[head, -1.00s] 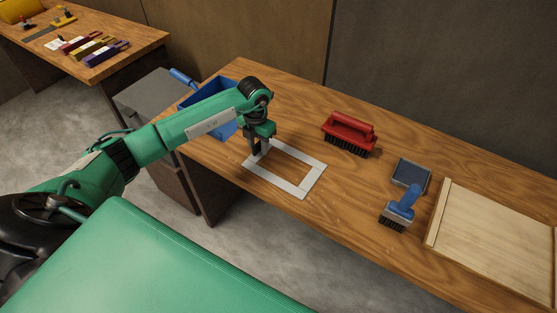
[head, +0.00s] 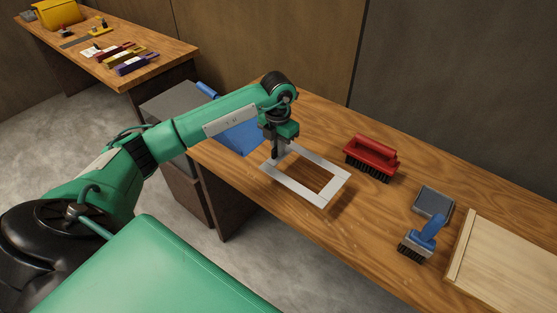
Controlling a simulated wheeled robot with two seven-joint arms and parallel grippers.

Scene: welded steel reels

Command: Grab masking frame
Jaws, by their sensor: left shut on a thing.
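The masking frame (head: 331,192) is a flat, light grey rectangle with an open middle, in the head view over the left part of the wooden workbench. My left gripper (head: 279,154) is shut on its upper left part, pointing down. The frame appears lifted a little above the bench, with a shadow on the wood below its right side. The fingertips are partly hidden at the grip. My right gripper is not in view.
A red brush (head: 371,156) stands right of the frame. A grey pad (head: 433,202), a blue-handled brush (head: 422,240) and a pale wooden board (head: 510,262) lie farther right. A blue bin (head: 240,137) is behind my left arm. Another table (head: 150,48) stands at the back left.

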